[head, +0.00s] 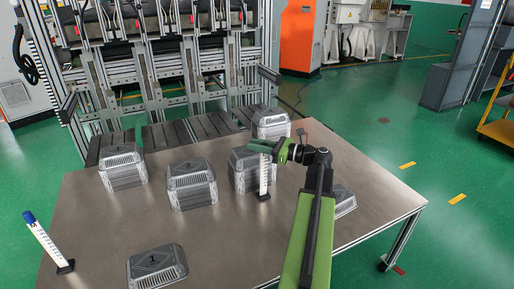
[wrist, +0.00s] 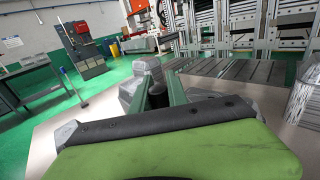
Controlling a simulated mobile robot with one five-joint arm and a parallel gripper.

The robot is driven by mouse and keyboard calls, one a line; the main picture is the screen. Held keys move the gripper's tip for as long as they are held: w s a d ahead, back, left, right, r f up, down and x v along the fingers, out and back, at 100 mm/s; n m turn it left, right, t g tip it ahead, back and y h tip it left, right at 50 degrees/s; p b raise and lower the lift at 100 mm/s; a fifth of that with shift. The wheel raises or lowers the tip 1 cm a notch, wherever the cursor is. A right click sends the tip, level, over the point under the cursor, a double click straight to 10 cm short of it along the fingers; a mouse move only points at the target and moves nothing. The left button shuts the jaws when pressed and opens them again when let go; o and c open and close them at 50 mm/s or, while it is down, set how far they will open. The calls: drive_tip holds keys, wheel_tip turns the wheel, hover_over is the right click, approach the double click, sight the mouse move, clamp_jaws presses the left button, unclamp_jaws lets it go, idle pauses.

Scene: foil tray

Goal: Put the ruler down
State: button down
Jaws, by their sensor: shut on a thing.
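My gripper (head: 262,147) is over the right half of the table and is shut on the upper end of a ruler. This ruler (head: 264,175) is a white upright strip with a dark foot. It hangs in front of a foil tray stack (head: 241,170). I cannot tell whether its foot touches the table. In the wrist view, my gripper's green fingers (wrist: 157,92) close on a dark piece; the strip below is hidden. A second ruler (head: 46,243), white with a blue top and dark foot, stands tilted in the picture at the table's left edge.
More foil tray stacks stand on the metal table (head: 225,235): one left (head: 123,167), one middle (head: 192,184), one at the back (head: 271,124). A tray marked 1 (head: 157,268) is at the front. Another tray (head: 343,201) is partly behind my arm. The front middle is clear.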

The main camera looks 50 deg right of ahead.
drive_tip(key=shift+f, duration=0.25)
drive_tip(key=c, duration=1.3)
unclamp_jaws()
drive_tip(key=shift+r, duration=0.1)
drive_tip(key=v, duration=1.2)
drive_tip(key=shift+r, duration=0.15)
